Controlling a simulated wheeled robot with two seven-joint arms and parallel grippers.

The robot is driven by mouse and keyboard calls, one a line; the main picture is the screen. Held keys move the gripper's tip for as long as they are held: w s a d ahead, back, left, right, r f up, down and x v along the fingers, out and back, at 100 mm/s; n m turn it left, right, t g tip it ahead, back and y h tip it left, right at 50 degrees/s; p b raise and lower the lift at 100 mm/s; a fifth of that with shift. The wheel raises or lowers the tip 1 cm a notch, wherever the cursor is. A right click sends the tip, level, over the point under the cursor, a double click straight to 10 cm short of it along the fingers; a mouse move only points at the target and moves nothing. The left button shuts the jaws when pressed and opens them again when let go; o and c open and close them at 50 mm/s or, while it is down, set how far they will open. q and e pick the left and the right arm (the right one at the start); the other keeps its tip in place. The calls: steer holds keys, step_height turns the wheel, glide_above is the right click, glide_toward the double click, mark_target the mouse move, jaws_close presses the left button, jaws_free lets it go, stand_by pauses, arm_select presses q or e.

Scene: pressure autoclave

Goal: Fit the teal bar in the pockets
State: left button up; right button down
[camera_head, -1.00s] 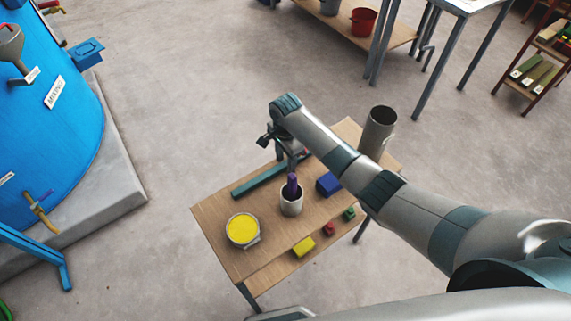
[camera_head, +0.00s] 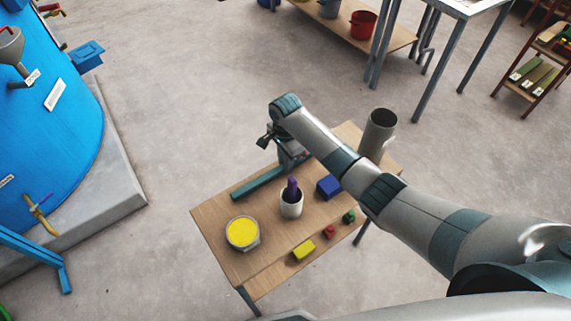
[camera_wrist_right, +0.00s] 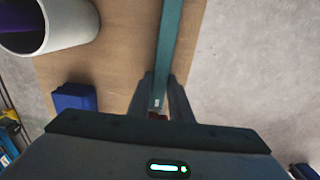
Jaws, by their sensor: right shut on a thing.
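The long teal bar (camera_head: 258,183) lies along the back-left edge of the small wooden table. My right gripper (camera_head: 290,165) is at its right end, with its fingertips mostly hidden in the head view. In the right wrist view the teal bar (camera_wrist_right: 170,45) runs away from between the fingers of my right gripper (camera_wrist_right: 160,88), which is shut on its near end. I cannot tell whether the bar touches the tabletop. I cannot make out the pockets in these views. My left gripper is not in view.
On the wooden table (camera_head: 220,225) stand a bowl of yellow stuff (camera_head: 242,232), a white cup (camera_head: 292,207) with a purple object, a blue block (camera_head: 329,186), a grey cylinder (camera_head: 378,133) and small blocks. A blue tank (camera_head: 50,130) stands left across open floor.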

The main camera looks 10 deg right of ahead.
step_height(320, 180, up, 9)
steer(key=b, duration=0.1)
steer(key=shift+r+b, duration=0.2)
steer(key=shift+b, duration=0.15)
stand_by(0.5)
step_height(320, 180, up, 10)
steer(key=p, duration=0.9)
steer(key=shift+p, duration=0.4)
